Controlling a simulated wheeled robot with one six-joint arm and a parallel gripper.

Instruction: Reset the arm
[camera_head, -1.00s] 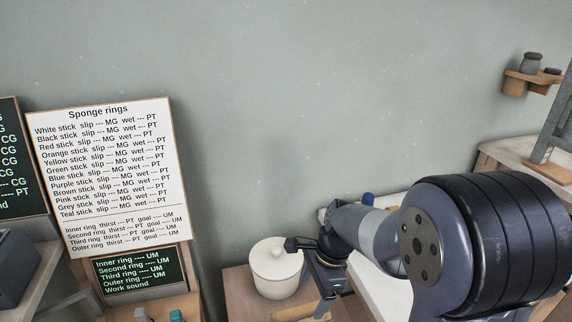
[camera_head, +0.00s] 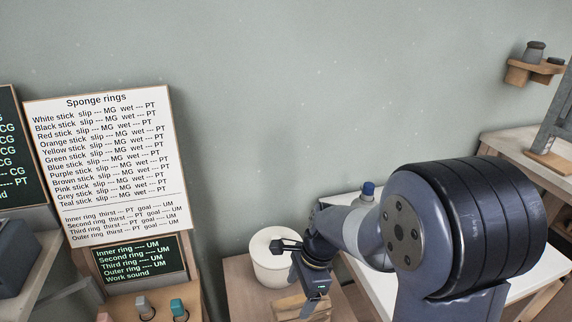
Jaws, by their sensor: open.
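My arm reaches in from the lower right, with a large dark joint at the right and the forearm pointing left and away. My gripper (camera_head: 287,246) is at the arm's far end, in front of the white lidded pot (camera_head: 272,272) in this view. A dark finger overlaps the pot's lid; I cannot tell whether it touches. The gripper is open, and I see nothing held in it. The rest of the jaws is hard to make out at this angle.
The pot stands on a wooden table (camera_head: 240,290). A white board headed "Sponge rings" (camera_head: 115,165) and a dark board (camera_head: 140,268) stand at left. A wall shelf (camera_head: 528,73) holds small jars at upper right. A white surface with a blue-capped item (camera_head: 368,189) lies behind my arm.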

